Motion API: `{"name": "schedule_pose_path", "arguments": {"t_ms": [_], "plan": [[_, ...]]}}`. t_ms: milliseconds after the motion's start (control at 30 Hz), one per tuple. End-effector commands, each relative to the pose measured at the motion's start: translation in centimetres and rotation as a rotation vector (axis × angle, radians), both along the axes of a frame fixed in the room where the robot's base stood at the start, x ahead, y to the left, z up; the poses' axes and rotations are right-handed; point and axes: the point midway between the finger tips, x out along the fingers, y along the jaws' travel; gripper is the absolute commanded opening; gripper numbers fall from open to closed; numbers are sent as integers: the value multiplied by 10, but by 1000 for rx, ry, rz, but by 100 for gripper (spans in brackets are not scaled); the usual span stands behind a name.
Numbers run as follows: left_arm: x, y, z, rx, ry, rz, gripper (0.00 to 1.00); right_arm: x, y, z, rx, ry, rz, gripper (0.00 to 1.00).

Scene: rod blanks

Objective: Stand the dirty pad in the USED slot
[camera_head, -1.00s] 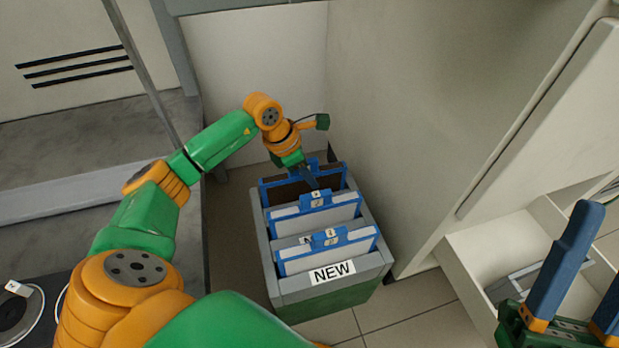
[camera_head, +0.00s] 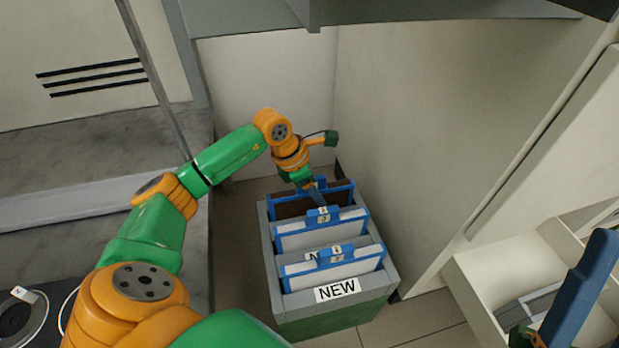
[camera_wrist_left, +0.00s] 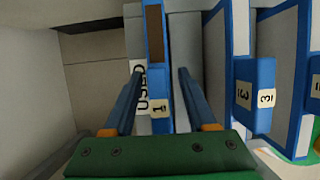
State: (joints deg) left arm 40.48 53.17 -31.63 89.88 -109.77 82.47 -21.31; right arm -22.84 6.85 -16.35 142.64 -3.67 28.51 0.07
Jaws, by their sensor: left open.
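The dirty pad (camera_head: 290,206), brown in a blue frame, stands upright in the rear slot of the grey and green crate (camera_head: 333,320). In the left wrist view, its edge (camera_wrist_left: 154,35) and its tab marked 1 (camera_wrist_left: 159,107) are beside the USED label (camera_wrist_left: 141,88), which it partly covers. My left gripper (camera_head: 319,194) is at the top of this pad. In the wrist view my left gripper (camera_wrist_left: 160,73) is open, one finger each side of the pad's tab, with gaps. My right gripper (camera_head: 580,290) shows only partly at the lower right edge.
Two pale pads (camera_head: 320,233) (camera_head: 333,270) in blue frames stand in front slots. A NEW label (camera_head: 337,290) is on the crate's front. A tall cabinet wall (camera_head: 430,130) rises to the right, with an open drawer (camera_head: 470,275) below. A grey ledge (camera_head: 100,200) lies left.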

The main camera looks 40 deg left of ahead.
Motion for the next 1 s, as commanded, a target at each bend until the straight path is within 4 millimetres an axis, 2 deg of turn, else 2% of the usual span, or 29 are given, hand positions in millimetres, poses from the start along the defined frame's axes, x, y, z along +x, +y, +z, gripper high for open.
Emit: {"name": "schedule_pose_path", "arguments": {"t_ms": [67, 267, 500, 733, 900, 1000], "plan": [[-2, 2, 8, 1, -1, 2, 57, 14, 2, -7, -21, 84, -9, 50], [-8, 7, 28, 2, 0, 1, 57, 54, 4, -44, -90, 365, -37, 50], [-16, 14, 53, 2, 0, 1, 57, 85, 2, -105, -173, 715, -67, 50], [-24, 21, 80, 1, -1, 1, 57, 89, -6, -174, -253, 1071, -92, 50], [-29, 26, 98, 1, -3, 1, 57, 77, -15, -219, -303, 1309, -106, 50], [-32, 28, 104, 1, -1, 0, 57, 68, -19, -238, -324, 1410, -111, 50]]}}
